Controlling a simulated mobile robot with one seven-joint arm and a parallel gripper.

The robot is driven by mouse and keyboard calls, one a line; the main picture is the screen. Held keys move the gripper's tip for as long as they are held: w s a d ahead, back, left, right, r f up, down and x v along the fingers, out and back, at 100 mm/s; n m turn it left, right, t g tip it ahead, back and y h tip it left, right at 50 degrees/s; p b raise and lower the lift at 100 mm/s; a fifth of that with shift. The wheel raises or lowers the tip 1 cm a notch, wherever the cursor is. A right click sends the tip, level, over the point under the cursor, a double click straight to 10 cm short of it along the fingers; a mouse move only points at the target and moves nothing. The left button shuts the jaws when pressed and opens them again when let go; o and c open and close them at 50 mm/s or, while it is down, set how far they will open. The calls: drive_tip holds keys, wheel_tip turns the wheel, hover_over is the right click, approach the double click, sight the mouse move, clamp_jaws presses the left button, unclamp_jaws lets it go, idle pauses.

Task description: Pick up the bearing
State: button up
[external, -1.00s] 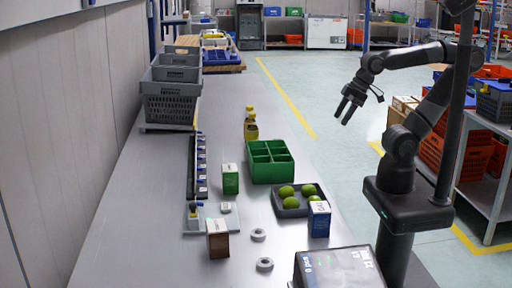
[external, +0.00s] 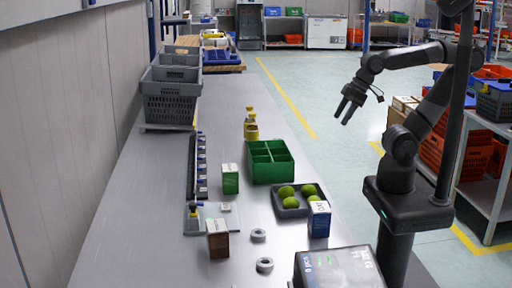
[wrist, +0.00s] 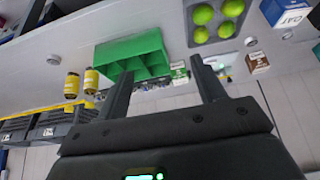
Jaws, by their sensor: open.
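Two grey ring-shaped parts that look like bearings lie flat on the bench: one ring (external: 258,235) and a nearer ring (external: 265,265). Two small rings also show at the upper right of the wrist view, one ring (wrist: 251,41) and another ring (wrist: 287,34). Which one the task means I cannot tell. My gripper (external: 343,115) is raised beyond the bench's right edge, far from the rings. Its fingers in the wrist view (wrist: 160,72) are spread, with nothing held between them.
A green divided bin (external: 270,180), a dark tray (external: 276,206) of green fruit, a blue-and-white carton (external: 319,219), a brown carton (external: 218,240) and a green carton (external: 230,179) stand around the rings. Yellow bottles (external: 251,131) stand behind. Bench surface left of the fixture is clear.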

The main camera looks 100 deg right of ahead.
drive_tip(key=shift+o, duration=0.5)
drive_tip(key=w+d+f+g+h, duration=0.15)
drive_tip(key=w+d+g, duration=0.25)
drive_tip(key=w+d, duration=1.2)
drive_tip(key=shift+m+g+y, duration=0.75)
drive_tip(key=shift+m+g, duration=0.05)
drive_tip(key=d+f, duration=0.5)
drive_tip(key=d, duration=0.3)
drive_tip(key=d+f, duration=0.5)
drive_tip(key=d, duration=0.2)
drive_tip(key=d+f, duration=0.5)
drive_tip(key=d, duration=0.3)
drive_tip(key=shift+d+f, duration=0.15)
drive_tip(key=shift+d, duration=0.15)
drive_tip(key=shift+d+f, duration=0.2)
drive_tip(key=shift+f, duration=2.85)
